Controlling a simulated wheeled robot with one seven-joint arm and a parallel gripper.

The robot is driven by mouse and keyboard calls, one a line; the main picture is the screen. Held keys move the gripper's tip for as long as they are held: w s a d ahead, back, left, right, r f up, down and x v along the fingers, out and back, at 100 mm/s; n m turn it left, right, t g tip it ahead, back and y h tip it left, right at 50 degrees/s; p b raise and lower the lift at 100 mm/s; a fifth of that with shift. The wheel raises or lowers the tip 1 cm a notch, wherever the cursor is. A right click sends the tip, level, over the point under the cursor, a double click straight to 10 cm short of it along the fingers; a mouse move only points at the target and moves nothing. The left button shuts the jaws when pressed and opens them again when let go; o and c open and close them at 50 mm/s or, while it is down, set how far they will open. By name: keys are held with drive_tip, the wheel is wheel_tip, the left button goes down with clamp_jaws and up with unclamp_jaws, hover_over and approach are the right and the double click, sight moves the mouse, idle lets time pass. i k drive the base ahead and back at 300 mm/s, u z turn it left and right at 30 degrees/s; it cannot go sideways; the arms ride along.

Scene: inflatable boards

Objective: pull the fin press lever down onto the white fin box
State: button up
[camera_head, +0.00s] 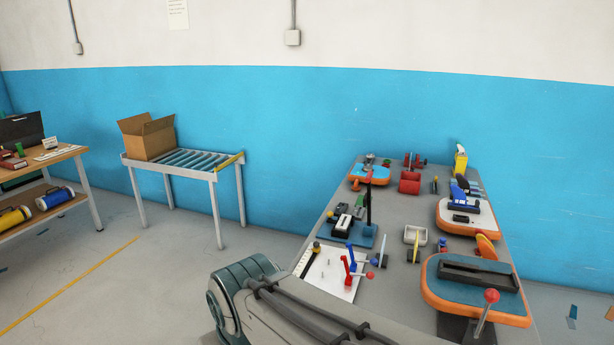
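A press with a blue base (352,238) stands on the grey workbench, left of its middle. A white block, which looks like the white fin box (343,225), sits on this base. A dark upright lever (368,205) with a red top rises at the base's right side and seems to be the fin press lever. It stands up, apart from the white block. Part of my arm crosses the bottom of the view in front of the bench. My gripper is not in view.
The bench (404,290) also holds a white plate (318,275) with red and blue handles, a grey tray (416,235), orange-edged boards and a red-knobbed lever (491,297) at front right. A roller table (180,160) with a cardboard box (148,137) stands left. Floor between is clear.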

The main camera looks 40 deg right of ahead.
sight(366, 201)
drive_tip(key=u, duration=0.1)
drive_tip(key=i, duration=0.8)
drive_tip(key=z, duration=0.8)
drive_tip(key=i, duration=0.65)
drive_tip(key=z, duration=0.7)
